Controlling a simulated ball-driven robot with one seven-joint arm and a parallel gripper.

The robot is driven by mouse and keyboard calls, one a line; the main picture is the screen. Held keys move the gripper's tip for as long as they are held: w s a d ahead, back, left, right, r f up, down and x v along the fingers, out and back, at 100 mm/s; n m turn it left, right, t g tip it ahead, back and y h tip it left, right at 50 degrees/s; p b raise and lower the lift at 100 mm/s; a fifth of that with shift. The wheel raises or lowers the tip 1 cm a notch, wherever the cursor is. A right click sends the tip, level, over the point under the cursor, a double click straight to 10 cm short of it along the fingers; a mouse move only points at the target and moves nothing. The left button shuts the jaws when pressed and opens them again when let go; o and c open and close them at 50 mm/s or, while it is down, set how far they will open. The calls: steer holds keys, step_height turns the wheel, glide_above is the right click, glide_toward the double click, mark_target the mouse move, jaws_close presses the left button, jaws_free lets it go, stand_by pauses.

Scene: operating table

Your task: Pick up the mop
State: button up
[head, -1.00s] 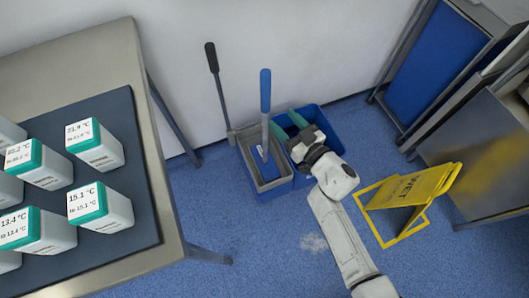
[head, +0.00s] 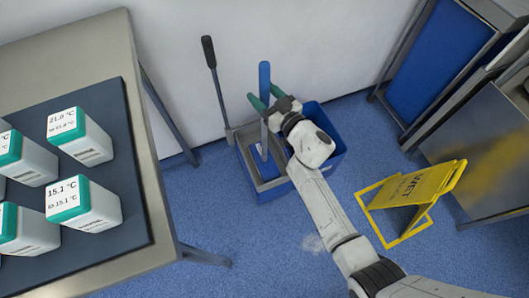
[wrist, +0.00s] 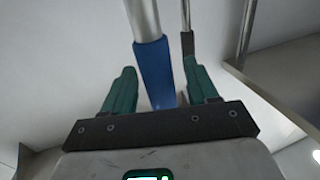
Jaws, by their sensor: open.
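The mop (head: 264,82) stands upright in the blue bucket, its blue grip on top and a grey shaft below. The mop head is partly hidden inside the bucket.
The blue mop bucket (head: 328,160) has a grey wringer with a black-handled lever (head: 208,52), left of the mop. A yellow wet-floor sign (head: 412,190) stands right of my arm. A steel table (head: 165,225) with several white boxes fills the left. A white wall is behind.

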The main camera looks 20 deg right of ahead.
steer(key=shift+c, duration=0.2)
steer(key=shift+r, duration=0.1)
steer(key=c, duration=1)
steer(key=shift+o, duration=0.2)
